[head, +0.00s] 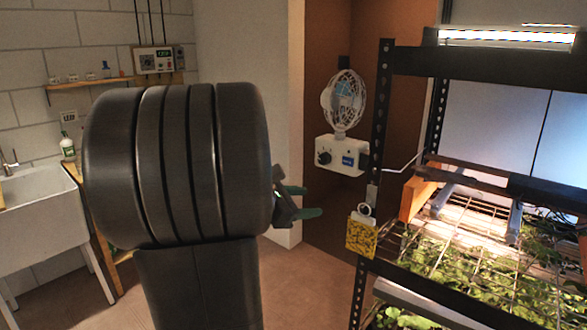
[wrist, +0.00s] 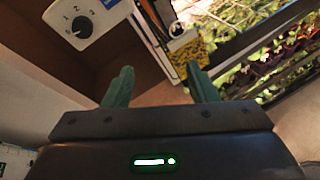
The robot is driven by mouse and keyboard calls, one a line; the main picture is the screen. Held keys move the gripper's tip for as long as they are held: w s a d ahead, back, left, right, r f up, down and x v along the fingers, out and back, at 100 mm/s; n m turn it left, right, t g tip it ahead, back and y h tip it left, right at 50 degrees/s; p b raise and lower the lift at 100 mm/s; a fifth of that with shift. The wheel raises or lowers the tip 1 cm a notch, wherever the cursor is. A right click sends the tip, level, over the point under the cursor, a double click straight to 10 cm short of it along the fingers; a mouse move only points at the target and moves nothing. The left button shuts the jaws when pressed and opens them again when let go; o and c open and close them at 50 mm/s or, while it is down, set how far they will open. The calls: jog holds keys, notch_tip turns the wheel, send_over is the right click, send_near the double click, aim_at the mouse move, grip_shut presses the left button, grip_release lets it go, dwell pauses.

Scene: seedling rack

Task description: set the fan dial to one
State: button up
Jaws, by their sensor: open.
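The fan (head: 345,102) is white with a round cage and stands on a white control box (head: 342,157) against the brown wall. Its black dial (head: 324,157) is at the left of the box's front. In the wrist view the dial (wrist: 81,27) is at the upper left, with printed numbers 1, 2 and 3 around it; I cannot tell surely which mark it points at. My gripper (head: 298,201) has green fingers, open and empty, lower than the box and left of it in the head view. In the wrist view the gripper (wrist: 160,68) is apart from the dial.
The seedling rack's black upright (head: 380,120) stands just right of the fan box. A yellow speckled card (head: 361,238) hangs on it. Wire shelves with green seedlings (head: 450,250) fill the right. A white sink (head: 40,220) is at left. Floor shows between.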

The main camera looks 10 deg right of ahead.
aim_at(322, 160)
jog(key=w+a+r+n+t+h, duration=0.2)
jog(key=w+a+r+n+t, duration=0.15)
jog(key=w+n, duration=0.35)
jog(key=shift+m+t, duration=0.35)
jog(key=shift+m, duration=0.35)
jog(key=p+x, duration=0.2)
jog(key=x, duration=1.2)
jog(key=shift+w+f, duration=0.25)
jog(key=shift+w, duration=0.05)
jog(key=c, duration=1)
jog(key=shift+f+b, duration=0.1)
jog(key=shift+b, duration=0.4)
